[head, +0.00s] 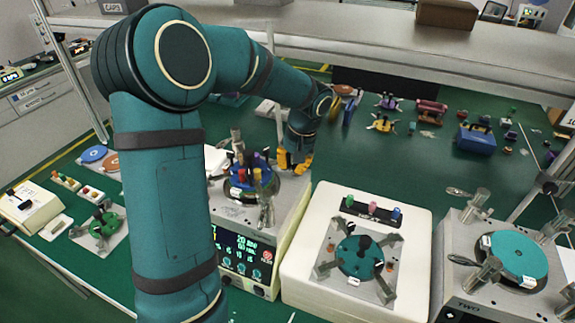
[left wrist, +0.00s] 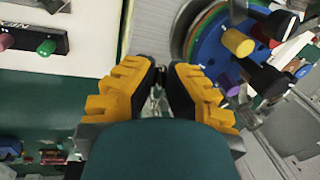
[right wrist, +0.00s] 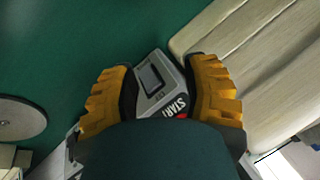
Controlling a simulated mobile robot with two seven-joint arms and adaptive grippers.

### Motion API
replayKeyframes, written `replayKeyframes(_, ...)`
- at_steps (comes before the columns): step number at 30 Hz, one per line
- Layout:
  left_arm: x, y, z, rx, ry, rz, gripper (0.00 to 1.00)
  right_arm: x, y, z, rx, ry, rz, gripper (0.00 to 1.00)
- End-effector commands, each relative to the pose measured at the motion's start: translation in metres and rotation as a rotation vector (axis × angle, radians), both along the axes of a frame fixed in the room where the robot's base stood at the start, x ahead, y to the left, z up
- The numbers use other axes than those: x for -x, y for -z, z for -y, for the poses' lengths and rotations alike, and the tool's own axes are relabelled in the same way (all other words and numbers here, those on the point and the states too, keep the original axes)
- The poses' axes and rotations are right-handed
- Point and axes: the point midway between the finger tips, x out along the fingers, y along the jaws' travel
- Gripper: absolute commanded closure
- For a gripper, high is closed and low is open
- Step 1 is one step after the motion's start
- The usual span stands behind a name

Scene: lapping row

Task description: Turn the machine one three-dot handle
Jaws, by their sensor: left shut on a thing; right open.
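Machine one (head: 232,215), with a lit display on its front, stands left of centre in the head view. It carries a blue disc (head: 236,190) with several coloured knobs, and metal handles (head: 265,212) around it. My left gripper (head: 294,162) is at the machine's far right corner, beside the disc. In the left wrist view its fingertips (left wrist: 161,72) close on a small metal handle (left wrist: 160,95), mostly hidden between the fingers. I cannot make out any dots on it. My right gripper (right wrist: 162,75) shows only in the right wrist view, open, with nothing held.
A white machine (head: 350,230) with a teal disc and coloured knobs stands right of machine one. Another machine (head: 455,285) is at far right. A grey box marked START (right wrist: 160,88) lies beyond my right fingers. A shelf (head: 420,55) spans the back.

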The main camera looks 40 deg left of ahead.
Motion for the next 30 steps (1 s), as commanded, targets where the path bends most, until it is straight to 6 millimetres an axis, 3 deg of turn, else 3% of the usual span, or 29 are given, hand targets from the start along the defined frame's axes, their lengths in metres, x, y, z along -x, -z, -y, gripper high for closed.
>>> replayKeyframes(9,-0.0014,0.0043,0.0072,0.003,-0.106,-0.012,1.0,-0.0001,0.0038,0.0,0.001,0.0,0.0,0.53)
replayKeyframes(23,-0.0016,0.0043,0.008,0.004,-0.121,-0.013,1.0,0.0001,0.004,-0.0001,0.001,0.0,0.0,0.53)
replayKeyframes(24,-0.0015,0.0043,0.0081,0.004,-0.12,-0.014,0.72,0.0001,0.004,-0.0001,0.001,0.0,0.0,0.53)
replayKeyframes(30,-0.0027,0.0025,0.0076,0.002,-0.12,-0.008,0.69,0.0001,0.0038,-0.0001,0.001,0.0,0.0,0.53)
